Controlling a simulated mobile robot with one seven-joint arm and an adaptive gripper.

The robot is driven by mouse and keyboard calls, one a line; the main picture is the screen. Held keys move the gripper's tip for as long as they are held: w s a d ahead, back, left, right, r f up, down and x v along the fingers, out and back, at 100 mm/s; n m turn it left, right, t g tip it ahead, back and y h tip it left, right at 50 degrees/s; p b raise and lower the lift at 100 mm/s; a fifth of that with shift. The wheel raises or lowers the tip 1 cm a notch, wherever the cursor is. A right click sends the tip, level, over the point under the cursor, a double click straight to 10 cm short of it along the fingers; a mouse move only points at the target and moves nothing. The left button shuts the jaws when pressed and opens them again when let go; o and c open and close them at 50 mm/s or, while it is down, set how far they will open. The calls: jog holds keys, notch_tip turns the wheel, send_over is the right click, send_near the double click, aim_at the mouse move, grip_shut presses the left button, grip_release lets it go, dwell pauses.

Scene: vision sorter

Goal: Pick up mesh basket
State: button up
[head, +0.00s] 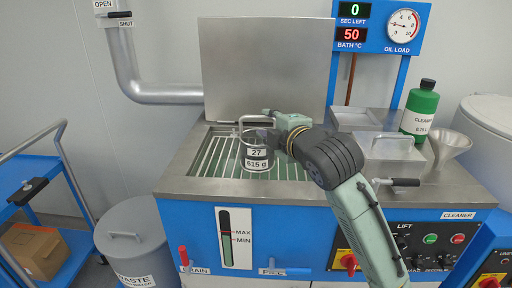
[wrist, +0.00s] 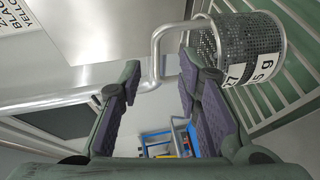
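The mesh basket (head: 257,164) is a small round metal basket with a white label reading "27" and "615 g". It sits upright over the grid of the washer's open tank. Its mesh side shows at the upper right of the wrist view (wrist: 252,40). Its bent-rod handle (wrist: 157,50) reaches left from the basket into the space between my fingertips. My gripper (head: 268,126) is at the basket's upper rim in the head view. In the wrist view my gripper (wrist: 158,85) is open, with purple pads apart on both sides of the handle. I cannot tell whether either pad touches it.
The raised metal lid (head: 265,65) stands behind the tank. A green cleaner bottle (head: 420,110), a funnel (head: 448,145) and a lidded metal box (head: 392,155) stand on the right. A waste bin (head: 135,240) and blue cart (head: 30,215) are at left.

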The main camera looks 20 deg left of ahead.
aim_at(258, 116)
jog(key=p+x, duration=0.1)
jog(key=x, duration=0.3)
jog(key=p+x, duration=0.1)
jog(key=x, duration=0.1)
jog(key=shift+s+a+r+p, duration=0.25)
jog(key=shift+r+p, duration=0.05)
jog(key=shift+r, duration=0.1)
jog(key=shift+w+a+f, duration=0.15)
jog(key=shift+w, duration=0.05)
grip_shut()
dwell(0.6)
